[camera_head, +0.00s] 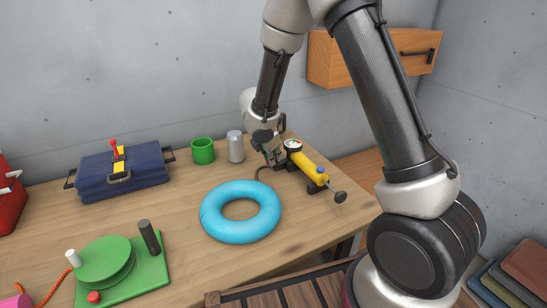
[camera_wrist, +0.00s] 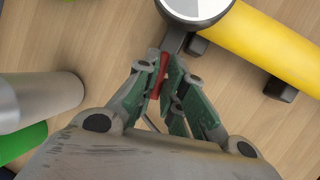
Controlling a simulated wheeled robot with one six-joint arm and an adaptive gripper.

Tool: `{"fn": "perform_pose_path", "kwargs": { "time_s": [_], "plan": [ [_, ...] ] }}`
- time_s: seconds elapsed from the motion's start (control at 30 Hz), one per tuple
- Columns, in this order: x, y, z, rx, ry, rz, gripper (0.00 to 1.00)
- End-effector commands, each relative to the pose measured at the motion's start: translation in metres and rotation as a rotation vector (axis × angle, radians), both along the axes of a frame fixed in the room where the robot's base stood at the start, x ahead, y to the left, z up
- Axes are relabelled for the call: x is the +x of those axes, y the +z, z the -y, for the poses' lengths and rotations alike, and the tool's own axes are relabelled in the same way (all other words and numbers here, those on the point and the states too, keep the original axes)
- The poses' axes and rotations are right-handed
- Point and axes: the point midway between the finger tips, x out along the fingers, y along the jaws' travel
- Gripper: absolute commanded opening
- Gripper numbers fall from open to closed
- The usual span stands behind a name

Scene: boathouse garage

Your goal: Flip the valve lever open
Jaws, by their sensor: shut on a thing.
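A yellow cylinder (camera_head: 308,165) with a round gauge (camera_head: 293,144) and a plunger handle lies on the right part of the workbench. It also shows in the wrist view as a yellow tube (camera_wrist: 270,45). A small red lever (camera_wrist: 157,84) sits beside the gauge end, by a dark grey fitting (camera_wrist: 174,38). My gripper (camera_wrist: 165,68) is shut on the red lever, with one finger on each side of it. In the head view my gripper (camera_head: 272,153) is at the gauge end, and the lever is hidden there.
A grey can (camera_head: 236,146) and a green cup (camera_head: 203,151) stand left of my gripper. A blue ring (camera_head: 241,211) lies in front. A blue case (camera_head: 124,170) and a green fixture (camera_head: 122,270) are farther left. A wooden wall cabinet (camera_head: 372,56) hangs above.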

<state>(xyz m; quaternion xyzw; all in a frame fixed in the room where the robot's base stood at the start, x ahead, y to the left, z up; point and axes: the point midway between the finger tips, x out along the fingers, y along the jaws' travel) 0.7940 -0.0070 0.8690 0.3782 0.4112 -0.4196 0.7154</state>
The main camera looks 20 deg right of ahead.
Motion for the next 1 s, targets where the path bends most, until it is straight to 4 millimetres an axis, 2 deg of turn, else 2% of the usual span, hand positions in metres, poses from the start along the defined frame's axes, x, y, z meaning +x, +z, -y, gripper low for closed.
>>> {"fn": "perform_pose_path", "kwargs": {
  "time_s": [0.2, 0.47, 0.5, 0.6, 0.87, 1.0],
  "plan": [
    [0.0028, 0.0001, -0.0021, 0.0, -0.11, -0.001, 0.0],
    [0.0024, 0.0, -0.0018, 0.0, -0.115, -0.002, 0.0],
    [0.0024, 0.0, -0.0016, 0.0, -0.115, -0.001, 0.15],
    [0.0024, 0.0, -0.0016, 0.0, -0.115, -0.001, 0.33],
    [0.0025, 0.0, -0.0018, 0.0, -0.115, -0.001, 0.33],
    [0.0014, 0.0064, -0.0045, 0.001, -0.113, 0.001, 0.33]
  ]
}}
